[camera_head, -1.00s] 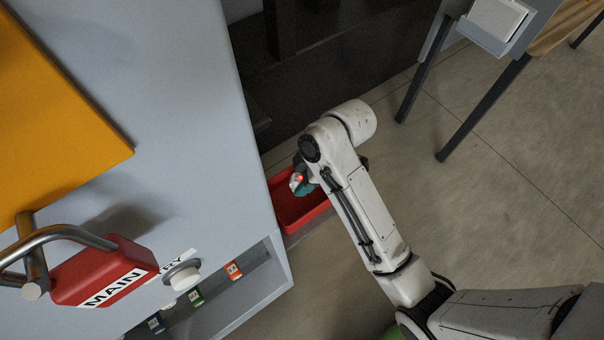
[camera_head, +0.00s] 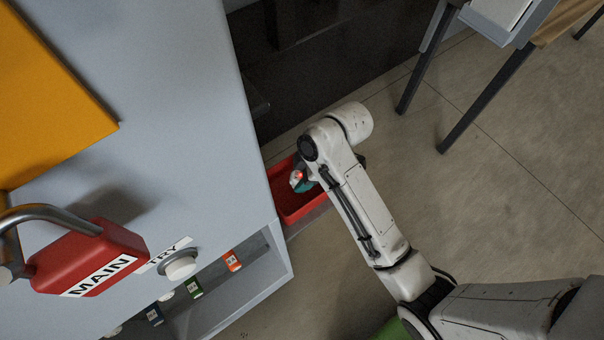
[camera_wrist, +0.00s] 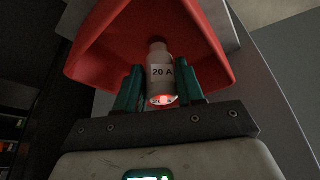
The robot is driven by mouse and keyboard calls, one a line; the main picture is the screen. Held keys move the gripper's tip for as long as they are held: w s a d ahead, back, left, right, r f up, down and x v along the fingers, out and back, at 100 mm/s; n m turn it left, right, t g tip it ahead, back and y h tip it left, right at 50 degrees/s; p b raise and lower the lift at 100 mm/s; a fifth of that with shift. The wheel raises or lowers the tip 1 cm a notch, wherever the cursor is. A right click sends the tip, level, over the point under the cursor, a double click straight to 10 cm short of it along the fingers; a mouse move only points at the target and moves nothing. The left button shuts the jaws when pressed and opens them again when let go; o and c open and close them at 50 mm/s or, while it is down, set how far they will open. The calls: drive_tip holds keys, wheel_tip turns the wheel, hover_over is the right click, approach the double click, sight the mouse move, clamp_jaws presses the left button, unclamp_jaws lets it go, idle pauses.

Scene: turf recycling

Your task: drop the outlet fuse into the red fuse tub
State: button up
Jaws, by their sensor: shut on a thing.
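The fuse (camera_wrist: 161,68), a pale cylinder marked "20 A" with a glowing red end, sits between the teal fingers of my gripper (camera_wrist: 161,88) in the wrist view. My gripper is shut on it. The red tub (camera_wrist: 205,35) lies just beyond the fuse in that view, with the fuse's far end seen against its inside. The exact height above the tub is unclear, and my arm hides part of the tub's right side.
The grey cabinet (camera_head: 190,80) fills the left, with a red "MAIN" block (camera_head: 90,255), a white knob (camera_head: 181,264) and several coloured labelled pieces, one orange (camera_head: 232,260), in its lower recess. A dark-legged table (camera_head: 485,105) stands at upper right. Floor at right is clear.

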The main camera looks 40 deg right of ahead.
drive_tip(key=shift+f, duration=0.25)
drive_tip(key=o, duration=1.1)
drive_tip(key=shift+p+v, duration=1.35)
drive_tip(key=shift+v, duration=4.05)
drive_tip(key=s+d+f+m+h, duration=0.1)
drive_tip(key=s+f+m, duration=0.1)
drive_tip(key=s+m, duration=0.2)
drive_tip(key=s+d+f+m+h, duration=0.1)
drive_tip(key=s+f+m, duration=0.1)
drive_tip(key=s+m, duration=0.2)
drive_tip(key=s+d+f+m+g+h, duration=0.1)
drive_tip(key=s+f+m+h, duration=0.1)
drive_tip(key=s, duration=0.6)
drive_tip(key=shift+s+d+f+m, duration=0.1)
drive_tip(key=shift+d+f+m, duration=0.15)
drive_tip(key=shift+m, duration=0.45)
drive_tip(key=shift+s+d+f+m, duration=0.1)
drive_tip(key=shift+f+m, duration=0.1)
drive_tip(key=shift+m, duration=0.5)
